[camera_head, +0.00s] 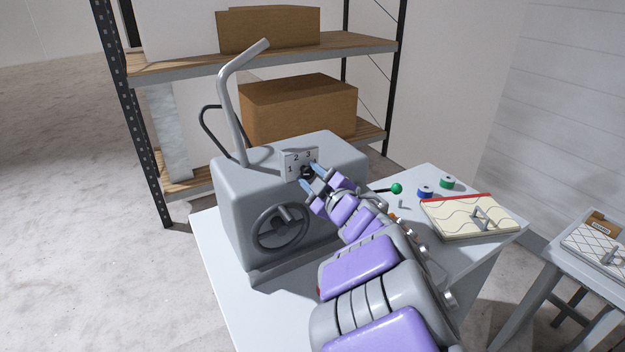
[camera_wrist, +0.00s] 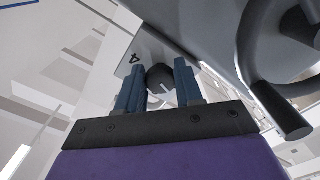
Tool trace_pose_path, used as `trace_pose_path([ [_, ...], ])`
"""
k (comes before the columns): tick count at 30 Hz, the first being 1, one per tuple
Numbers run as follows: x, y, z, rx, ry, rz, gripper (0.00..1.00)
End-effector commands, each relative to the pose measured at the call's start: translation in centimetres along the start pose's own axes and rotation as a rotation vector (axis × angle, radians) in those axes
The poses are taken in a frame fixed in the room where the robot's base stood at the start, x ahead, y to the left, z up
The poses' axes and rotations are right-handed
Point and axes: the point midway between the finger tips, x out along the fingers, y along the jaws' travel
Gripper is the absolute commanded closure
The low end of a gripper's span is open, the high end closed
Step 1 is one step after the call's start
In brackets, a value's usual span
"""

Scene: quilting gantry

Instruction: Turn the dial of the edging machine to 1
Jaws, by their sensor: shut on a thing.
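The edging machine (camera_head: 235,205) is a grey box on the table, with a handwheel (camera_head: 281,228) on its front. The black dial (camera_head: 307,172) sits at the plate's lower part, partly hidden by my gripper. My gripper (camera_head: 312,177) has its blue fingers on either side of the dial and is shut on it. In the wrist view the dark dial (camera_wrist: 160,78) is between the fingers. I cannot tell which number the dial points to.
The light table (camera_head: 221,262) also holds a green-knobbed lever (camera_head: 396,188), blue (camera_head: 425,192) and green (camera_head: 447,183) spools, and a quilted panel (camera_head: 462,222). A shelf with cardboard boxes (camera_head: 300,108) stands behind. A curved grey bar (camera_head: 232,100) rises from the machine.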

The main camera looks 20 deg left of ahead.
Motion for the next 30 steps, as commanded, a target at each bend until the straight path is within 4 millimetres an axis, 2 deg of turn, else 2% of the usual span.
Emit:
trace_pose_path([
  [1, 0.08, 0.19, -0.48, -0.022, 0.012, 0.004, 0.95],
  [7, 0.08, 0.16, -0.53, -0.075, 0.012, 0.004, 0.95],
  [22, 0.06, 0.13, -0.51, -0.091, 0.010, 0.003, 0.95],
  [23, 0.06, 0.13, -0.52, -0.091, 0.010, 0.003, 0.62],
  [30, 0.09, 0.09, -0.17, -0.090, 0.004, 0.001, 0.41],
])
